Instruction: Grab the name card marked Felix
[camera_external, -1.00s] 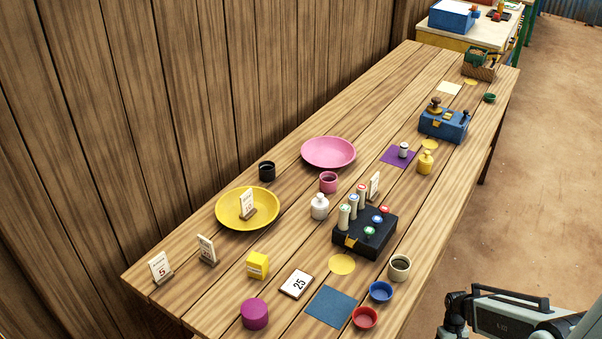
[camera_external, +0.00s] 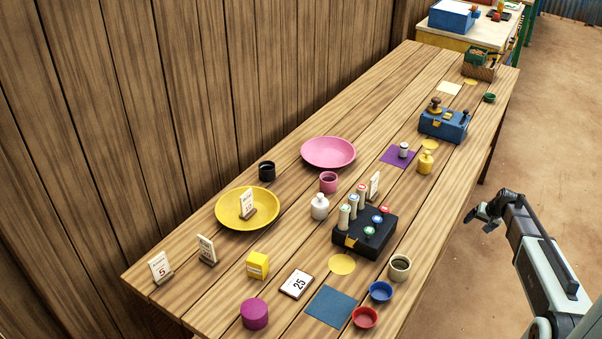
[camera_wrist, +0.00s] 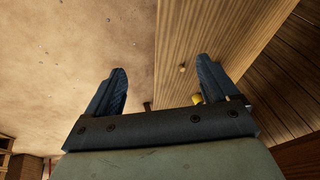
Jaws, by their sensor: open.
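Several small white cards stand upright in wooden holders on the table. A third card (camera_external: 247,202) stands in the yellow plate (camera_external: 228,222). A fourth card (camera_external: 374,183) is behind the black box. The lettering is too small for me to tell which says Felix. My gripper (camera_external: 480,219) is beyond the table's right edge, far from all the cards. In the wrist view my gripper (camera_wrist: 161,70) is open with nothing between its fingers.
The black box (camera_external: 364,238) with several upright cylinders stands mid-table. A white bottle (camera_external: 320,207), pink cup (camera_external: 328,182), black cup (camera_external: 267,170) and pink plate (camera_external: 328,152) are near it. A flat tile marked 25 (camera_external: 297,284) lies in front. A wooden wall borders the left side.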

